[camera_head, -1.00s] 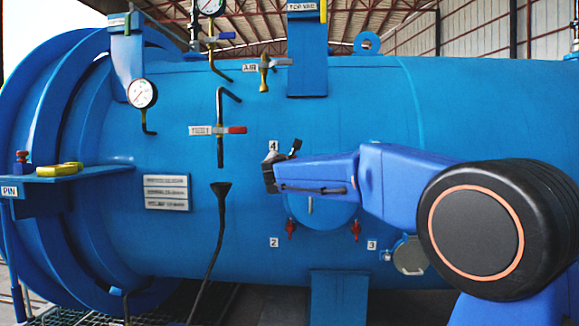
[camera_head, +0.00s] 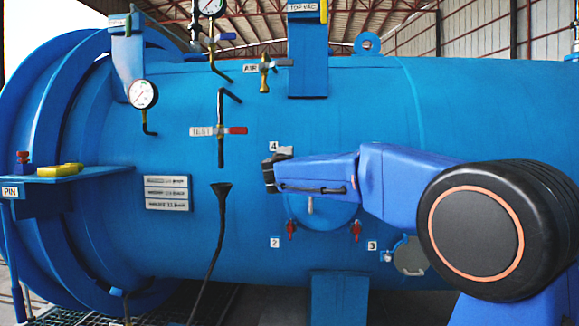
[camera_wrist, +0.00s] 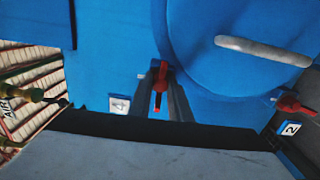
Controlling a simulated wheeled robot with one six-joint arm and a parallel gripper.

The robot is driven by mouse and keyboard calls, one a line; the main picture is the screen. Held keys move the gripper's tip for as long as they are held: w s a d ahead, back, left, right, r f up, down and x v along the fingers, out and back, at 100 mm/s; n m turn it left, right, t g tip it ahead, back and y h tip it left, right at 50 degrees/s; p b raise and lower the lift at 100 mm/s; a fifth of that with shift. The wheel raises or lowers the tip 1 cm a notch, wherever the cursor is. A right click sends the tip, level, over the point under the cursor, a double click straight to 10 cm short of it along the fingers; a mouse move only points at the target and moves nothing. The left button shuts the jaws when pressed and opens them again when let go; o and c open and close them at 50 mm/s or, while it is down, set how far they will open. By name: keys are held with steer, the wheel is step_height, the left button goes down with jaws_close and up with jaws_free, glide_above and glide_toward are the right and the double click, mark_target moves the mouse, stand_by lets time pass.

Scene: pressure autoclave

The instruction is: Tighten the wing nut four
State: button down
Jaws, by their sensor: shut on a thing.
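Wing nut four is red and shows in the wrist view (camera_wrist: 160,86) beside the round blue hatch cover (camera_wrist: 235,60), near the label 4 (camera_wrist: 119,104). My gripper (camera_wrist: 163,92) has its two dark fingers on either side of the nut and is shut on it. In the head view my gripper (camera_head: 270,172) is at the upper left of the cover (camera_head: 322,212), just below the label 4 (camera_head: 274,147). There my gripper and arm hide the nut.
Red wing nuts two (camera_head: 291,230) and three (camera_head: 356,231) sit below on the cover's rim. A silver handle (camera_wrist: 262,50) crosses the cover. The TEST valve (camera_head: 218,131) and a black hose (camera_head: 213,240) are to the left of my gripper.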

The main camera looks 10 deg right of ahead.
steer(key=m, duration=0.5)
steer(key=shift+m, duration=0.3)
steer(key=m, duration=0.5)
steer(key=shift+d, duration=0.1)
steer(key=m, duration=0.4)
steer(key=shift+m, duration=1.8)
steer(key=c, duration=1.9)
jaws_free()
steer(key=shift+s+r, duration=0.1)
